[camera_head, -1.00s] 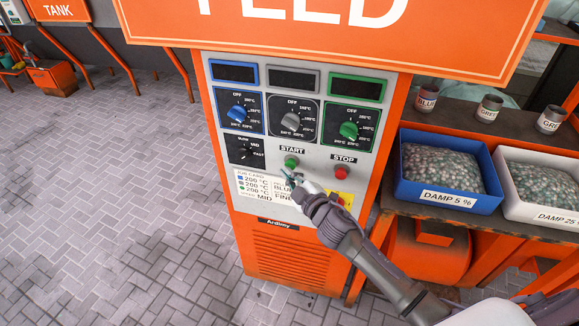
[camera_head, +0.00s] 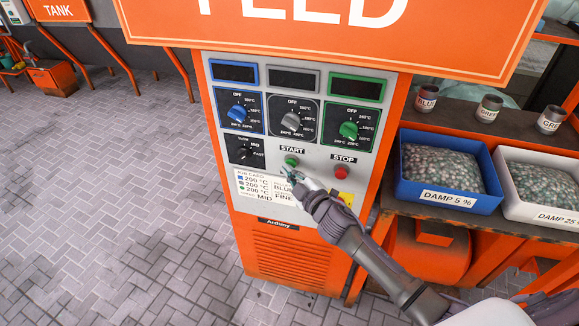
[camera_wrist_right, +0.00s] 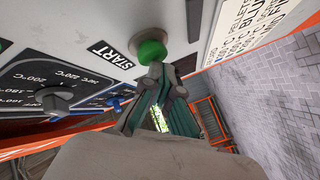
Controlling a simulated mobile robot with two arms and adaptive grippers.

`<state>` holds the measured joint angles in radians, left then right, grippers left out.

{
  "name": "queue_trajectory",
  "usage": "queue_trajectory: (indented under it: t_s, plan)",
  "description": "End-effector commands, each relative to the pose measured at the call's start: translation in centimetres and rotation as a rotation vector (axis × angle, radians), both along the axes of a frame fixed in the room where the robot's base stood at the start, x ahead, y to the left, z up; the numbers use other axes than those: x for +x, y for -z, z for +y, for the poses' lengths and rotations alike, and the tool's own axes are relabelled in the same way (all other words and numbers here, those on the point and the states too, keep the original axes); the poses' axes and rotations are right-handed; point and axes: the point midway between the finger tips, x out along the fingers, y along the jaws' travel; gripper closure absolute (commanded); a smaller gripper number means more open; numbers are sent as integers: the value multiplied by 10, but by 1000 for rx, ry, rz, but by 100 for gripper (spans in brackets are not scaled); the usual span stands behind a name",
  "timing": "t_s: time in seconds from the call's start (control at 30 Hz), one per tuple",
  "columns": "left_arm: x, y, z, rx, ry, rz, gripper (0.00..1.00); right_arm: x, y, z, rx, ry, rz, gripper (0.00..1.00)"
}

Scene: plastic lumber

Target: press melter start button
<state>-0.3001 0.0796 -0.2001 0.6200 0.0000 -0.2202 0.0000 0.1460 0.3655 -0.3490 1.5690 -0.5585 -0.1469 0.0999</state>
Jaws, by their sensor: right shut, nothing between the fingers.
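The green start button (camera_head: 291,161) sits on the melter's grey panel under the START label (camera_head: 292,149). It also shows close up in the right wrist view (camera_wrist_right: 151,52). My right gripper (camera_head: 287,172) is shut and empty, with its fingertips just below the button. In the wrist view the tips (camera_wrist_right: 156,70) come up to the button's lower edge; I cannot tell whether they touch it. The red stop button (camera_head: 341,172) is to the right, under the STOP label. My left gripper is not in view.
Three temperature knobs (camera_head: 291,122) and a speed knob (camera_head: 243,152) sit above and left of the button. A job card (camera_head: 262,187) is below it. A blue bin (camera_head: 448,202) and a white bin (camera_head: 512,208) stand right. Paved floor at left is clear.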

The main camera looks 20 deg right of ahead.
Motion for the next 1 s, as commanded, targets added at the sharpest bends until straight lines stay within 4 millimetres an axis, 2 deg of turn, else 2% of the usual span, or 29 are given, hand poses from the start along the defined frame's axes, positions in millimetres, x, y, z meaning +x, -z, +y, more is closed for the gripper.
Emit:
queue_trajectory:
  t_s: [0.3, 0.67, 1.0]
  plan:
    - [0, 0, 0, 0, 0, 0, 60, -1, 0, -1, -1, 3, 1, 100]
    - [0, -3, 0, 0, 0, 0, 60, -15, 0, 9, 0, 2, 1, 100]
    - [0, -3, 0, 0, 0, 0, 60, -16, 0, 10, 0, 1, 0, 100]
